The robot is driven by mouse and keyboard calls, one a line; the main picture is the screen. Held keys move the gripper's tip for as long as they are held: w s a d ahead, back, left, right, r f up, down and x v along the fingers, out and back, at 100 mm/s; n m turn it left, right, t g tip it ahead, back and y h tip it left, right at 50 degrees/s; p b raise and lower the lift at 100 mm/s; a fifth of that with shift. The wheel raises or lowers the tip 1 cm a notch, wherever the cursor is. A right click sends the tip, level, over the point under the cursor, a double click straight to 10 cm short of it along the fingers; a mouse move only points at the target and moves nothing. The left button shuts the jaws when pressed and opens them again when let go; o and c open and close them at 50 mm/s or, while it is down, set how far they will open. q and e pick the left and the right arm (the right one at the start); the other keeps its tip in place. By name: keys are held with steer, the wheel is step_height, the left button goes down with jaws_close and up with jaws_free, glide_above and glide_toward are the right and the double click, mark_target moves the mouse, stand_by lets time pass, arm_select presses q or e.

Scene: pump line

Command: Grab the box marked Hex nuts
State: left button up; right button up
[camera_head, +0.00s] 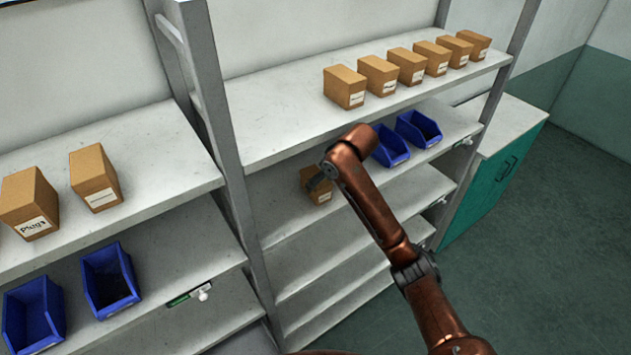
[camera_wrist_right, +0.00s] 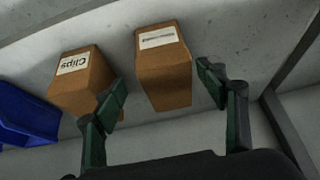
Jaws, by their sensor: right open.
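No label that I can read says Hex nuts. In the right wrist view, a brown cardboard box (camera_wrist_right: 165,80) with a white label too blurred to read stands on a shelf. A second brown box marked Clips (camera_wrist_right: 82,84) stands to its left. My right gripper (camera_wrist_right: 162,82) is open, and the unread box appears between its two fingers, with gaps visible on both sides. In the head view my right gripper (camera_head: 319,182) is at a brown box (camera_head: 324,197) on the second shelf, partly covering it. My left gripper is not in view.
Several brown boxes (camera_head: 344,87) with unreadable labels line the upper right shelf (camera_head: 270,130). Blue bins (camera_head: 418,129) stand on the shelf below, beyond my arm. A grey rack post (camera_head: 217,90) divides the shelves. A box marked Plugs (camera_head: 30,205) stands on the left rack.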

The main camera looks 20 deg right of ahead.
steer(key=shift+w+a+f+p, duration=0.25)
steer(key=shift+a+f+p, duration=0.05)
steer(key=shift+f, duration=0.3)
steer(key=p+x, duration=0.2)
steer(key=x, duration=0.1)
steer(key=shift+w+a+f, duration=0.2)
steer(key=shift+w+a, duration=0.05)
steer(key=shift+w+f, duration=0.1)
steer(key=shift+f, duration=0.25)
steer(key=shift+w+a+f, duration=0.1)
steer(key=shift+w+f, duration=0.15)
steer(key=shift+s+r, duration=0.1)
steer(key=c, duration=0.4)
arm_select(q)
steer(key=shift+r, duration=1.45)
arm_select(e)
steer(key=c, duration=1.1)
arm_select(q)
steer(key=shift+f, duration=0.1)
arm_select(e)
steer(key=shift+o, duration=0.2)
